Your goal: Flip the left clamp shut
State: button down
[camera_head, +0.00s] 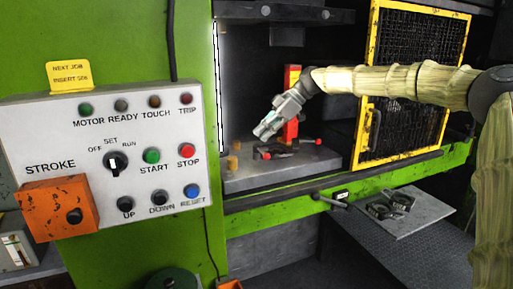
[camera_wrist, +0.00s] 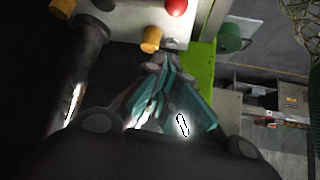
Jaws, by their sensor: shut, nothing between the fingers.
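In the head view, my gripper (camera_head: 266,131) is shut and empty, pointing down and left over the press bed (camera_head: 285,172). Just below it sits the left clamp (camera_head: 264,154), dark with a red end and low on the bed; the gripper partly crowds it, and I cannot tell whether they touch. The right clamp (camera_head: 307,141) has a red knob pointing right. In the wrist view, my teal fingers (camera_wrist: 157,66) are together near the pale bed's edge. A red knob (camera_wrist: 177,7) shows at the top; I cannot tell which clamp it belongs to.
Brass pegs (camera_head: 233,162) stand at the bed's left. A red-orange block (camera_head: 291,105) stands upright behind my gripper. A yellow-framed mesh guard (camera_head: 405,85) is on the right, and the control panel (camera_head: 110,150) is on the left. A grey tray (camera_head: 395,218) holds metal parts.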

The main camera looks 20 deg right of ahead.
jog(key=shift+w+v, duration=0.2)
jog(key=shift+v, duration=0.8)
jog(key=shift+s+d+r+b, duration=0.15)
jog(key=shift+d+r+b, duration=0.2)
jog(key=shift+d+r, duration=0.15)
jog(key=shift+a, duration=0.1)
